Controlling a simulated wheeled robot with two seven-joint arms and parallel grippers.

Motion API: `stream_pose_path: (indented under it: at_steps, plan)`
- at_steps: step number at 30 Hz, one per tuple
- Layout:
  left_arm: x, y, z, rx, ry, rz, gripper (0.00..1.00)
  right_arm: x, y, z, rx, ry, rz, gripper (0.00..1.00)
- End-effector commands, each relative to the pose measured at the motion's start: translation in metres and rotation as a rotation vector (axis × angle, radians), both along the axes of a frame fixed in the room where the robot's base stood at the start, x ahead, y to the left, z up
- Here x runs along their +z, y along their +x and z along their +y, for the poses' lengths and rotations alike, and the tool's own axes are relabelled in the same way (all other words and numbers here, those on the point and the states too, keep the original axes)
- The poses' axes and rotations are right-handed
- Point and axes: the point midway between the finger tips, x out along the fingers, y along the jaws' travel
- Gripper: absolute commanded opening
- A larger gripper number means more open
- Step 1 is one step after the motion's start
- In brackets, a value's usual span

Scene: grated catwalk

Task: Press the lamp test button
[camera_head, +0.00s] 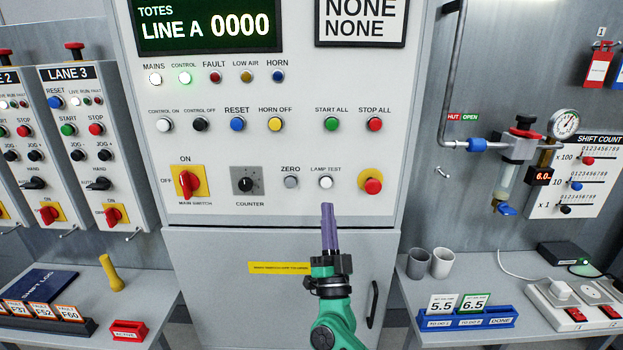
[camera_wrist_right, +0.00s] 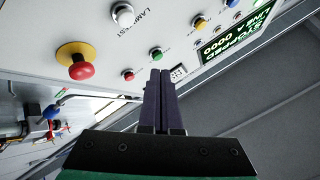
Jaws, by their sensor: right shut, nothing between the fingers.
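The lamp test button (camera_head: 326,183) is a white round button under the label LAMP TEST, low on the grey control panel (camera_head: 220,210). It also shows in the right wrist view (camera_wrist_right: 123,14), at the top, left of the fingers. My right gripper (camera_head: 327,207) is shut and empty. In the head view its purple fingertips point up, just below the button, and a gap shows between them. In the right wrist view the shut fingers (camera_wrist_right: 160,75) point up the picture. My left gripper is not in view.
A grey ZERO button (camera_head: 291,182) sits left of the lamp test button. A red emergency knob on yellow (camera_head: 371,183) is to its right. A COUNTER dial (camera_head: 245,182) and red main switch (camera_head: 188,182) are further left. Shelves with cups (camera_head: 442,263) and trays flank the cabinet.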

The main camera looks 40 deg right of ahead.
Motion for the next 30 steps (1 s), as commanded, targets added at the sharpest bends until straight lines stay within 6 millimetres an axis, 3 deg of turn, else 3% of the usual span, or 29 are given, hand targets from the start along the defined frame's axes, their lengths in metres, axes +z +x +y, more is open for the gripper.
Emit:
stream_pose_path:
  at_steps: [11, 22, 30]
  plan:
    - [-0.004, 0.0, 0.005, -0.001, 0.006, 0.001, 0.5, -0.003, 0.007, -0.004, 0.0, -0.004, 0.002, 0.0]
    - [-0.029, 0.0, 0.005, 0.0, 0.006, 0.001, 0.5, -0.005, 0.048, -0.036, 0.0, -0.004, 0.001, 0.0]
    - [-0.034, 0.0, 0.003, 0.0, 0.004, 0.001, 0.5, -0.003, 0.069, -0.052, 0.001, -0.003, 0.004, 0.0]
